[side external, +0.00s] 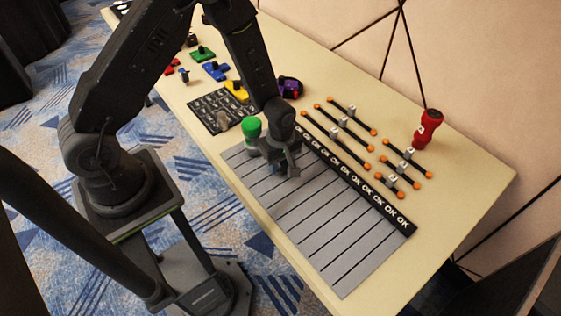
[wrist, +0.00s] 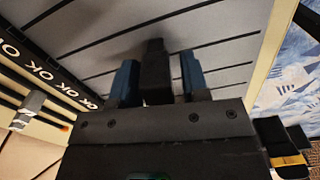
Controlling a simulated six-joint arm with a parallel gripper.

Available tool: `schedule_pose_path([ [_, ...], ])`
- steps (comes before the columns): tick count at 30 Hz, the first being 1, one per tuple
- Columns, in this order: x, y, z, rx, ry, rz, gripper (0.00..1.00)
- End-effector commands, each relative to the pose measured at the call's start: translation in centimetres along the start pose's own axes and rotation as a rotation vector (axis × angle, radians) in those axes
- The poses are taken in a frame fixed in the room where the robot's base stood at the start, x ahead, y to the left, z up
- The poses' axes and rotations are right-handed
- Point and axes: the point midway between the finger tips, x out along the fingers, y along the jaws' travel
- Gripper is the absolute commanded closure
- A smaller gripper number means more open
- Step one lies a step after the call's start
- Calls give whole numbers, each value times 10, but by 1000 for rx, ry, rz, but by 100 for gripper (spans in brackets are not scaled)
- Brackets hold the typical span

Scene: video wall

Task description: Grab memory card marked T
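My gripper (side external: 287,165) is low over the upper end of a grey panel (side external: 335,245) with dark dividing lines, in the side view. In the wrist view, my gripper (wrist: 157,78) has two blue fingertips apart. A dark block (wrist: 155,72) shows between them, with a visible gap on its right side; I cannot tell if it is part of the gripper or a separate thing. No memory card with a readable T shows in either view. The area under the gripper is partly hidden.
A black strip of OK labels (side external: 362,185) edges the panel. A green-topped object (side external: 252,128) stands close left of the gripper. A black grid board (side external: 205,112), orange-ended rods (side external: 335,131) and a red cylinder (side external: 428,126) share the cream table (side external: 470,190).

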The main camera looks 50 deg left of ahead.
Motion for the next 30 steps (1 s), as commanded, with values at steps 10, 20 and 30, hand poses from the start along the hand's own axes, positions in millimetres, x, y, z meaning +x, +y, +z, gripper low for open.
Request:
schedule_pose_path([
  [10,0,0,0,0,0,0,92],
  [20,-1,0,0,0,0,0,100],
  [30,-38,1,0,0,1,6,100],
])
